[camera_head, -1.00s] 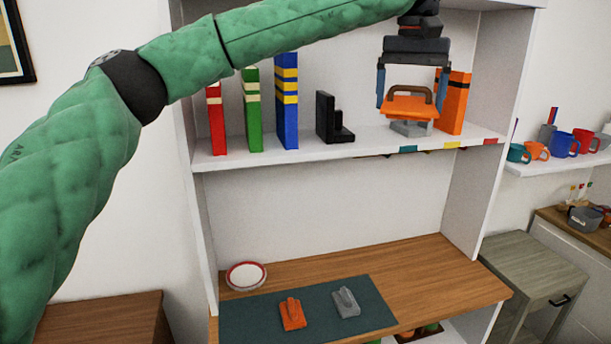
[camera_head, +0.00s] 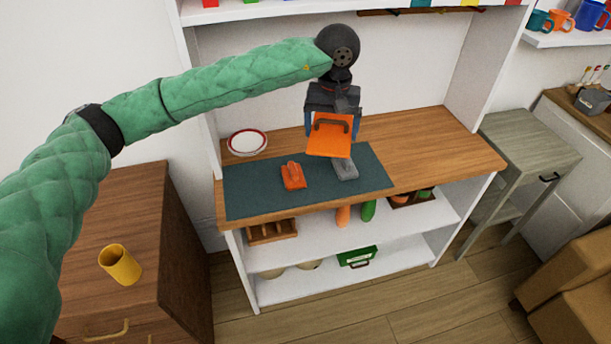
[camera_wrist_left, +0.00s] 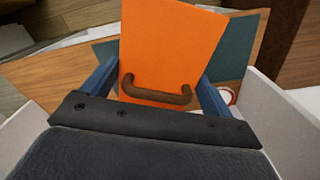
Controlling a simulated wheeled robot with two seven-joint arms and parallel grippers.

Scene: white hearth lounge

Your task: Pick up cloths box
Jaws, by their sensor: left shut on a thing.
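My left gripper (camera_head: 332,115) is shut on an orange piece with a brown handle (camera_head: 330,139) and holds it in the air above the desk, in front of the shelf unit. In the left wrist view the orange piece (camera_wrist_left: 170,45) shows a broad flat face, with its brown handle (camera_wrist_left: 155,92) between the blue fingers. I cannot tell whether it is a lid or a whole box. A green box (camera_head: 357,257) with a pale label stands on the lowest shelf; I cannot tell which one is the cloths box. My right gripper is not in view.
A dark mat (camera_head: 245,190) on the wooden desk (camera_head: 430,145) bears an orange tool (camera_head: 293,176) and a grey one (camera_head: 345,170). A red-rimmed plate (camera_head: 247,142) lies behind. A yellow cup (camera_head: 120,264) stands on the left cabinet. The desk's right side is clear.

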